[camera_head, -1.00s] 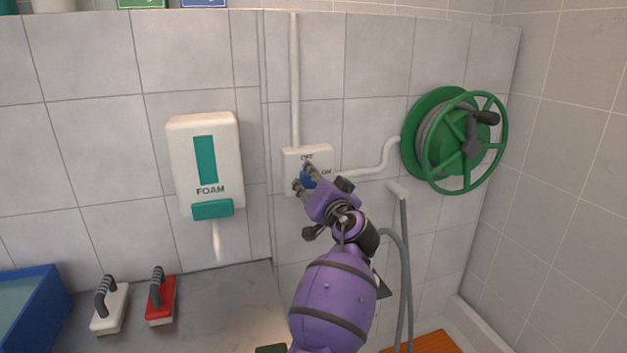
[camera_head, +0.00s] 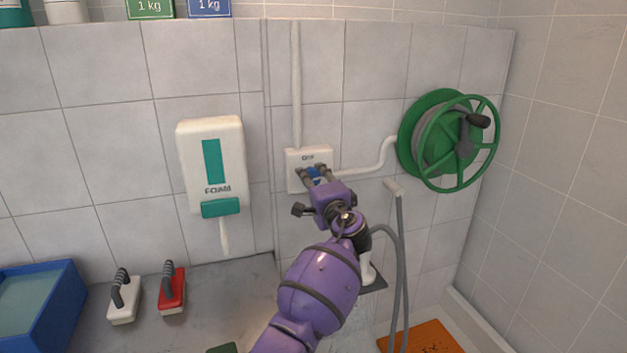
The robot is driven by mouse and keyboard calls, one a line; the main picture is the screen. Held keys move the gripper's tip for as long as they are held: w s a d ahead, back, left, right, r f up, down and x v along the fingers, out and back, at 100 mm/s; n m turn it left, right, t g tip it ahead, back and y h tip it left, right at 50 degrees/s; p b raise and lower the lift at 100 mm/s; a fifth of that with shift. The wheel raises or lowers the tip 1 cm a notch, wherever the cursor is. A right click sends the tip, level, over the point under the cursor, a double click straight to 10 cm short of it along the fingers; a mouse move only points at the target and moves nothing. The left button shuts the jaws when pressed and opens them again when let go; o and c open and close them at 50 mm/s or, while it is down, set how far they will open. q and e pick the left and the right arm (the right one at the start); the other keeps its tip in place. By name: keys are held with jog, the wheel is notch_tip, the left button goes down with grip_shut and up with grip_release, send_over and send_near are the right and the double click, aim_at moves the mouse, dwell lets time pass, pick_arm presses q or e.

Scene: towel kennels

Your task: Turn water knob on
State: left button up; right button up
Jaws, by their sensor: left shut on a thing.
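The blue water knob (camera_head: 314,174) is on a white wall plate (camera_head: 324,157) between the foam dispenser and the hose reel. Lettering that reads OFF shows above the knob; the ON label is not visible now behind my fingers. My left gripper (camera_head: 314,172) is shut on the knob, with one dark finger on its left side and one on its right. My fingers hide much of the knob, so its exact pointing is hard to tell. My right gripper is not in view.
A white foam dispenser (camera_head: 211,165) hangs to the left, and a green hose reel (camera_head: 447,140) to the right. Two brushes, one white (camera_head: 124,298) and one red (camera_head: 172,289), lie near a blue basin (camera_head: 62,306). A grey hose (camera_head: 400,260) hangs below the reel.

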pick_arm(q)
jog(key=shift+f+m, duration=0.15)
jog(key=shift+m, duration=0.65)
jog(key=shift+f, duration=0.2)
jog(key=o, duration=1.1)
jog(key=shift+c, duration=0.2)
jog(key=shift+r, duration=0.1)
jog(key=v, duration=1.2)
